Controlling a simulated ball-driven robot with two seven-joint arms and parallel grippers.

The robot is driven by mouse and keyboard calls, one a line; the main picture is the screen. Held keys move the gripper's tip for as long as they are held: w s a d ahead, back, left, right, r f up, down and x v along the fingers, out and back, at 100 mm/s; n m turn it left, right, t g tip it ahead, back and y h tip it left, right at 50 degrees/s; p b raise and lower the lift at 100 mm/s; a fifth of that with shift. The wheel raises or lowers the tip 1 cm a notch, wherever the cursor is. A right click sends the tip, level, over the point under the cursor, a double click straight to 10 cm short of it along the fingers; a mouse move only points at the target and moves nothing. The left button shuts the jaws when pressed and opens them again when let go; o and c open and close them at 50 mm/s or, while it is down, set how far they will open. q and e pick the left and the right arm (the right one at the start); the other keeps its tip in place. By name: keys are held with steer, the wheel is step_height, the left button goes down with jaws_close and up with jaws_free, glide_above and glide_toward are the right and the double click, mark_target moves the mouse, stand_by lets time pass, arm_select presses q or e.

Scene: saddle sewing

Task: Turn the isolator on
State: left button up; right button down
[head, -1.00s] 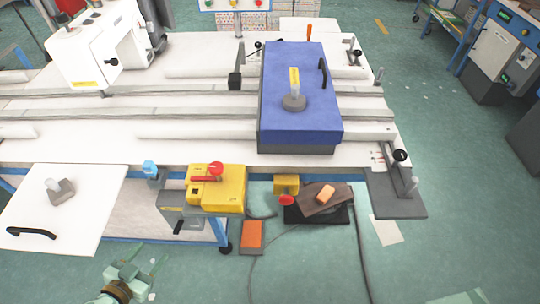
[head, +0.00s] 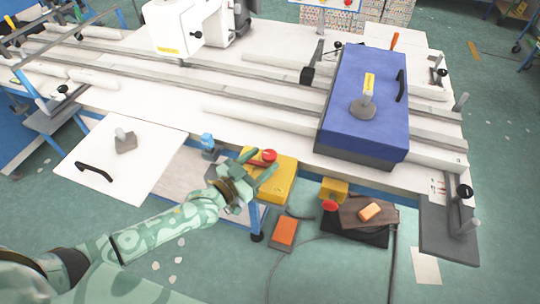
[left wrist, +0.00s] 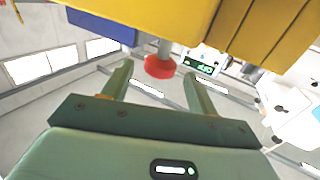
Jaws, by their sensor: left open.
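The isolator appears as a yellow box (head: 284,184) at the table's front edge, with a red round knob (head: 269,155) and a flat red handle (head: 256,163) on top. My left gripper (head: 262,161) is open over the box's left part, its fingers pointing towards the red parts and covering some of the box. In the left wrist view, a red round knob (left wrist: 160,67) on a grey stem shows between the open, empty fingers (left wrist: 157,80), below a yellow surface (left wrist: 175,18). Contact cannot be told. My right gripper is out of view.
A small blue part (head: 207,141) stands just left of the box. A smaller yellow box (head: 334,190) with a red button (head: 329,205) is to the right. A white panel (head: 85,150) lies left, and a blue cover (head: 362,105) stands on the table.

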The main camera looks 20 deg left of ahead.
mark_target(264, 159)
arm_select(q)
steer(key=x, duration=0.2)
steer(key=shift+w+d+f, duration=0.1)
steer(key=shift+w+d, duration=0.05)
steer(key=shift+w, duration=0.15)
steer(key=shift+w+d, duration=0.25)
steer(key=shift+w, duration=0.15)
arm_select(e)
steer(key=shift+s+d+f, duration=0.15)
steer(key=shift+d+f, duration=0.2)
arm_select(q)
steer(key=shift+c, duration=0.3)
